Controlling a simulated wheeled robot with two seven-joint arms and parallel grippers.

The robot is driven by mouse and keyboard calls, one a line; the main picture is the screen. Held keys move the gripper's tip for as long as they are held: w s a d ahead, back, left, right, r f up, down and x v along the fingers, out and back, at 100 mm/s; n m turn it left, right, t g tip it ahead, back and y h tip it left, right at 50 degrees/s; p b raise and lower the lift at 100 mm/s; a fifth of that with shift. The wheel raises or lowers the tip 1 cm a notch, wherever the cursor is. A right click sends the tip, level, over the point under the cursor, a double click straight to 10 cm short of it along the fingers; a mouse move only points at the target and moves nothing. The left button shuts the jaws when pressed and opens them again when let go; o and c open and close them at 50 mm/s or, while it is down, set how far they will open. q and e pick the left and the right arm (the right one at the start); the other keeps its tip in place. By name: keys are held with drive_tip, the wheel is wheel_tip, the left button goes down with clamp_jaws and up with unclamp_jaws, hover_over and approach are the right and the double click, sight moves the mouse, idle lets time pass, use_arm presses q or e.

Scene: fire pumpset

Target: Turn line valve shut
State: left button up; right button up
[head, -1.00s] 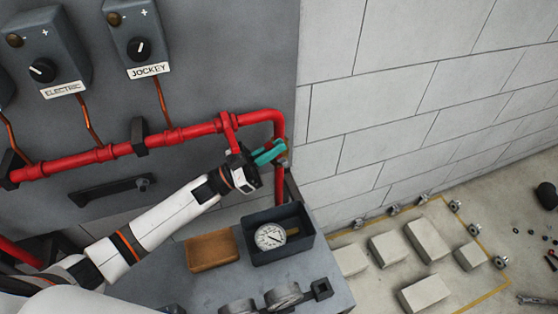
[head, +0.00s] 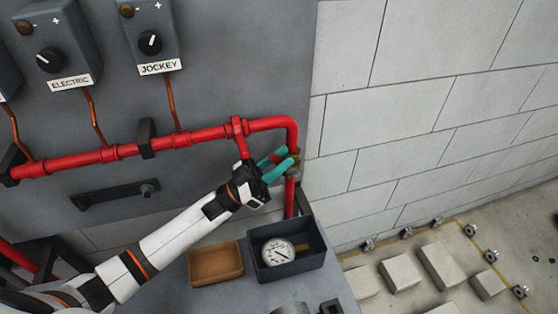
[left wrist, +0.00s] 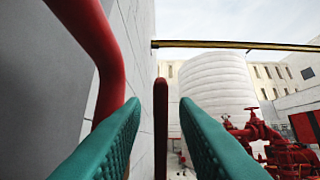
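My left gripper (head: 284,160) has teal fingers and is beside the downward leg of the red pipe (head: 290,192). The fingers are apart. In the left wrist view, an upright dark red bar (left wrist: 160,125) stands in the gap between the left gripper's fingertips (left wrist: 160,108); it looks like the line valve's lever seen edge-on, and I cannot tell whether a finger touches it. A small brass-coloured part of the line valve (head: 295,158) shows just past the fingertips in the head view; the fingers hide much of the valve. My right gripper is not in view.
The pipe's bend runs close on the left in the wrist view (left wrist: 100,60). Below the gripper, a dark tray (head: 262,265) holding a gauge (head: 278,251) and a brown tray (head: 215,275) sit on a grey surface. A block wall (head: 400,130) stands to the right.

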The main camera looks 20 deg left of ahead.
sight(276, 164)
use_arm(q)
drive_tip(key=b+v, duration=0.2)
drive_tip(key=v, duration=0.5)
drive_tip(key=shift+a+f+b, duration=0.15)
drive_tip(key=shift+a+b, duration=0.05)
drive_tip(key=shift+b, duration=0.15)
drive_tip(key=shift+s, duration=0.1)
drive_tip(key=shift+c, duration=0.3)
